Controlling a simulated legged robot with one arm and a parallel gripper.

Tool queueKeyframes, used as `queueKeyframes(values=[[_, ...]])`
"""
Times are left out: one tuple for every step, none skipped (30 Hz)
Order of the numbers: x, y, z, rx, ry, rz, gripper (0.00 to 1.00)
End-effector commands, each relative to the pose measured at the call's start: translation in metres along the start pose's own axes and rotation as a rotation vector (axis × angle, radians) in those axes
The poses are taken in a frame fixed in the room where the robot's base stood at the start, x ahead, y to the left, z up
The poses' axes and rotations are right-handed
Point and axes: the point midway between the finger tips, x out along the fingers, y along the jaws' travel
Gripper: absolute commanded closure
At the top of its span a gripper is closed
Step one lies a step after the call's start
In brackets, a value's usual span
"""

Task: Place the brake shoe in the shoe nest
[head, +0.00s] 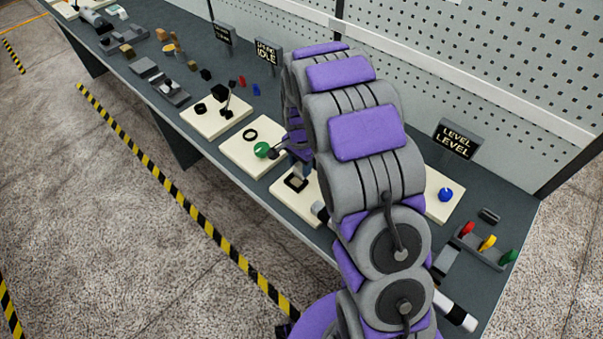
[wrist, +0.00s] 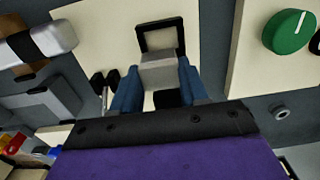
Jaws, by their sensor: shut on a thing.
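My gripper (wrist: 158,82) is shut on a light grey block, which I take to be the brake shoe (wrist: 159,69), between its two blue fingers. A black square frame, which looks like the shoe nest (wrist: 143,40), lies on a cream board just beyond the block in the wrist view. The block overlaps the near side of the frame in the picture; I cannot tell whether it touches. In the head view the black frame (head: 297,183) shows on its cream board, left of my arm. My arm largely hides the gripper there.
A green knob (wrist: 288,32) stands on the neighbouring cream board, also in the head view (head: 262,149). A grey-and-white cylindrical part (wrist: 42,43) lies left in the wrist view. Red, yellow and green tabs (head: 487,242) stand at right. A pegboard (head: 480,60) backs the bench.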

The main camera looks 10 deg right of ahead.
Motion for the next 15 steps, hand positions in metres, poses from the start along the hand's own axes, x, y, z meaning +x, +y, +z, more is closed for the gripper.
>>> queueKeyframes(values=[[0.001,0.002,0.002,-0.002,0.002,0.002,0.93],[0.001,0.002,0.003,-0.003,0.004,0.004,0.93],[0.002,0.002,0.005,-0.004,0.005,0.005,0.93],[0.004,0.001,0.006,-0.004,0.007,0.006,0.93],[0.006,0.001,0.006,-0.005,0.007,0.006,0.93],[0.010,0.000,0.006,-0.005,0.007,0.006,0.93],[0.014,0.001,0.006,-0.005,0.007,0.006,0.93],[0.018,0.001,0.005,-0.005,0.006,0.005,0.93],[0.025,0.002,0.004,-0.004,0.003,0.004,0.97],[0.029,0.003,0.002,-0.003,0.000,0.004,0.98],[0.033,0.004,0.001,-0.002,-0.002,0.004,1.00],[0.037,0.005,0.000,-0.002,-0.004,0.005,1.00],[0.040,0.006,-0.002,-0.003,-0.006,0.006,1.00],[0.041,0.007,-0.003,-0.003,-0.008,0.006,1.00],[0.041,0.009,-0.004,-0.003,-0.010,0.007,1.00]])
